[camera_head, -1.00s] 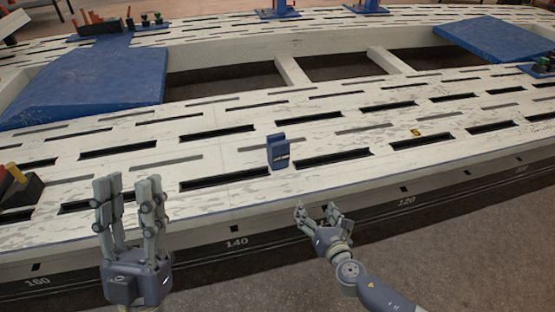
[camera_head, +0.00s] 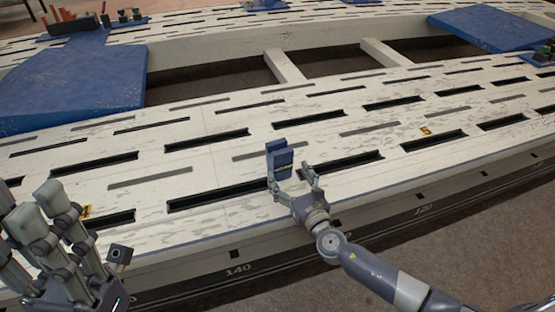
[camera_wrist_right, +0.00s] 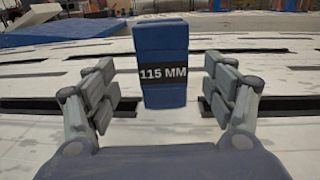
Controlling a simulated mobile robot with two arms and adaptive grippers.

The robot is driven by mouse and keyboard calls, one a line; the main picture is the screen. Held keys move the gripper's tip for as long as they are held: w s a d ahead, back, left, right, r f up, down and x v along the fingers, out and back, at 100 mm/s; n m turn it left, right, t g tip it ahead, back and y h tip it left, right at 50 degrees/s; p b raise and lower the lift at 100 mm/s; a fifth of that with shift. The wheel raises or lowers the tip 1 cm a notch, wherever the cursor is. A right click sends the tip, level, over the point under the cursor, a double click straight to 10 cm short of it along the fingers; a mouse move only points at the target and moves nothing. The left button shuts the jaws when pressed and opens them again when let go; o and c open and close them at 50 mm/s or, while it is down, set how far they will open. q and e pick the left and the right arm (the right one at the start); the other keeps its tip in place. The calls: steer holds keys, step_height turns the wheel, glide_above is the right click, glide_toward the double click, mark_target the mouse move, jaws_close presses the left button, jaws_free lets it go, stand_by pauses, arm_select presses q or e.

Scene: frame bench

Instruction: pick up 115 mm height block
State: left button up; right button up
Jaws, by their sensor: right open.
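The blue 115 mm height block (camera_head: 280,160) stands upright on the white slotted bench (camera_head: 215,125). In the right wrist view the block (camera_wrist_right: 161,50) shows its dark label reading "115 MM". My right gripper (camera_head: 293,178) is open just in front of the block. In the right wrist view the fingers of my right gripper (camera_wrist_right: 161,95) are spread to either side of the block's lower half, with a gap on each side. My left gripper (camera_head: 40,215) is empty at the lower left, its fingers apart and partly cut off by the picture's edge.
Dark slots run along the bench around the block. A blue sloped pad (camera_head: 75,80) lies at the left and another (camera_head: 490,30) at the far right. Openings with white crossbars (camera_head: 285,66) lie behind. The bench's front edge is below my right gripper.

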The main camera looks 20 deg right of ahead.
mark_target(279, 157)
steer(key=w, duration=0.2)
steer(key=shift+w+a, duration=0.15)
steer(key=shift+w, duration=0.15)
steer(key=shift+w+a+r+b, duration=0.1)
steer(key=shift+w+b, duration=0.35)
steer(key=shift+w, duration=0.85)
steer(key=shift+w+a+b, duration=0.1)
steer(key=shift+w+b, duration=0.3)
steer(key=shift+w, duration=0.9)
steer(key=c, duration=1.5)
steer(key=shift+r, duration=0.15)
jaws_close()
steer(key=shift+r, duration=0.1)
